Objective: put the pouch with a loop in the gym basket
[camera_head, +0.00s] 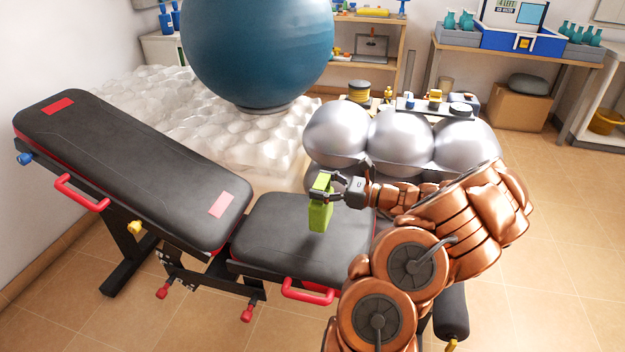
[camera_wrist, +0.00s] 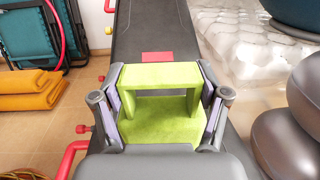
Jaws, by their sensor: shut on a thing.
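The lime-green pouch with a loop (camera_head: 320,215) is held above the seat of the black weight bench. It also shows in the wrist view (camera_wrist: 155,132), where its loop forms a square opening between the fingers. My gripper (camera_head: 322,188) is shut on the pouch, with one finger on each side in the wrist view (camera_wrist: 160,100). The pouch hangs roughly upright and appears clear of the seat. I cannot make out a gym basket for certain in either view; a woven brown edge (camera_wrist: 30,174) shows at the lower left of the wrist view.
The black bench (camera_head: 130,165) has a raised backrest at left and red handles. Silver balls (camera_head: 400,140) stand behind my gripper. A large blue ball (camera_head: 255,50) is behind the bench. Folded orange mats (camera_wrist: 30,90) lie on the floor. Tiled floor is open at right.

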